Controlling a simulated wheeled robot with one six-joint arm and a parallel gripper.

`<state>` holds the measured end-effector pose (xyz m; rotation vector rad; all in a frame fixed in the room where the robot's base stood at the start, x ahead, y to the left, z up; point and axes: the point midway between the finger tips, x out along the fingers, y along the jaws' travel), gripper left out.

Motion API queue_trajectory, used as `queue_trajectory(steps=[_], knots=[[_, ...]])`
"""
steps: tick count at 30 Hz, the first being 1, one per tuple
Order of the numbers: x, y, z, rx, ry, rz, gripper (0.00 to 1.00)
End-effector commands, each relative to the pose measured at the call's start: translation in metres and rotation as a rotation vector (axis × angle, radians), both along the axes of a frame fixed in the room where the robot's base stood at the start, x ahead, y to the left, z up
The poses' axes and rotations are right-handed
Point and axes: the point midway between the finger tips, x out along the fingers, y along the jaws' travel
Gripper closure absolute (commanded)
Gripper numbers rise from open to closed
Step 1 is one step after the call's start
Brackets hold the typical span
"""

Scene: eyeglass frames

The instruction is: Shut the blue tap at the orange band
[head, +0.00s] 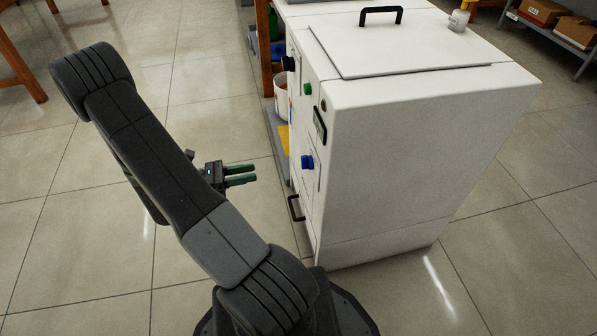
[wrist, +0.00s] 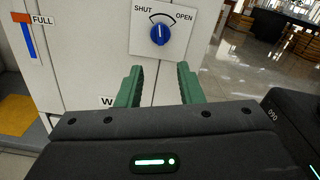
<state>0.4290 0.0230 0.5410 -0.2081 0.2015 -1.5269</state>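The blue tap (wrist: 159,34) is a round knob on a white plate marked SHUT at left and OPEN at right. Its white line points roughly upward, between the two words. It also shows on the cabinet front in the head view (head: 308,162). The orange band (wrist: 22,18) is beside the word FULL at the wrist view's upper left. A blue column (wrist: 29,40) in the gauge stands just below the band. My gripper (wrist: 160,68) is open and empty, its green fingers apart from the tap and below it in the picture. It also shows in the head view (head: 254,174).
The white cabinet (head: 420,150) has a black-handled lid (head: 381,15) on top. A green button (head: 308,89), a small display (head: 320,125) and a lower black handle (head: 295,208) are on its front. Shelves with a white bucket (head: 282,98) stand beyond.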

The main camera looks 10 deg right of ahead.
Motion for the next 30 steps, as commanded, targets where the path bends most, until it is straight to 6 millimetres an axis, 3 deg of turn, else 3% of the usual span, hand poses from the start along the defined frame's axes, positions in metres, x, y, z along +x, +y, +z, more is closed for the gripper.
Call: queue_trajectory(steps=[5, 21, 30], knots=[[0.000, -0.012, 0.000, -0.002, 0.001, -0.003, 0.66], [0.003, -0.101, -0.001, 0.000, 0.001, -0.005, 0.66], [0.004, -0.132, 0.000, -0.001, 0.000, -0.002, 0.66]])
